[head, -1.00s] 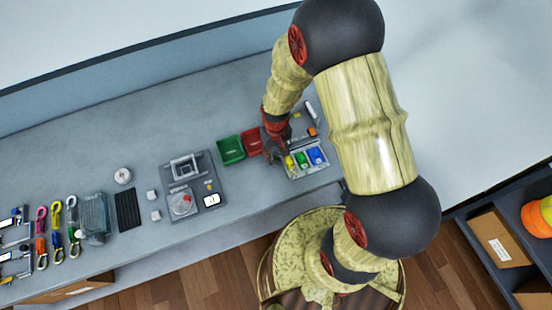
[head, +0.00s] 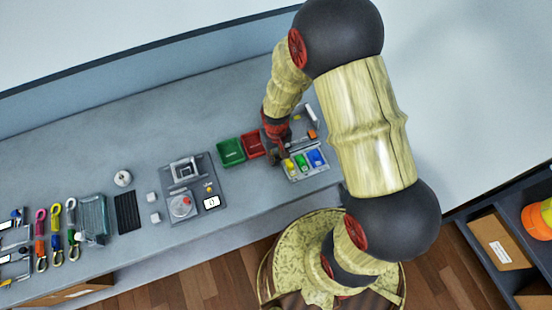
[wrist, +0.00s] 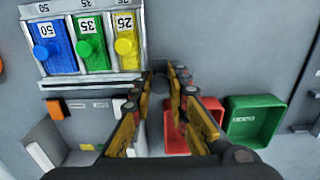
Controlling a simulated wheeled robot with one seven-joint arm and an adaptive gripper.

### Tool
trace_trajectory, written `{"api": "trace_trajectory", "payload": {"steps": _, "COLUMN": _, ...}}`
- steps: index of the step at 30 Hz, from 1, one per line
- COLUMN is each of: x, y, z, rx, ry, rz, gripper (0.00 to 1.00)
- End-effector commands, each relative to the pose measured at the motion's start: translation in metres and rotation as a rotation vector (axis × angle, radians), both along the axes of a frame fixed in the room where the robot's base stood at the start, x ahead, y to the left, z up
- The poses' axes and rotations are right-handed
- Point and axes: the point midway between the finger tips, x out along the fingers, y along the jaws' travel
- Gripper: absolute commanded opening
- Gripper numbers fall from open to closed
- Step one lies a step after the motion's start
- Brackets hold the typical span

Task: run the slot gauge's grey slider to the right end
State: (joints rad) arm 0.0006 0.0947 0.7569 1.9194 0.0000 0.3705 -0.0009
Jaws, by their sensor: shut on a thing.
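The slot gauge (wrist: 91,45) has blue, green and yellow blocks with round knobs, marked 50, 35 and 25. In the head view it (head: 305,162) lies at the right part of the bench, yellow at left and blue at right. My gripper (wrist: 166,76) is at its yellow-side end, the left end in the head view. The fingers are shut on a small dark grey piece (wrist: 161,82), which looks like the grey slider; the fingertips hide most of it. In the head view my gripper (head: 279,156) covers that spot.
Red (wrist: 181,134) and green (wrist: 254,121) bins stand close beside my gripper. A white holder (wrist: 43,147) and an orange block (wrist: 41,156) are on the gauge's far side. A grey fixture with a round dial (head: 181,205) stands further left in the head view.

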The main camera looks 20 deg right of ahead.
Motion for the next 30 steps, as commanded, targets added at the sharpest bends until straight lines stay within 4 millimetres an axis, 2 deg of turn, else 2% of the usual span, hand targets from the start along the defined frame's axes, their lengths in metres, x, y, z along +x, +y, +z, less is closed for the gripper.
{"api": "trace_trajectory", "payload": {"steps": 30, "x": 0.000, "y": -0.045, "z": 0.000, "rx": 0.000, "ry": 0.000, "rz": -0.001, "gripper": 0.10}}
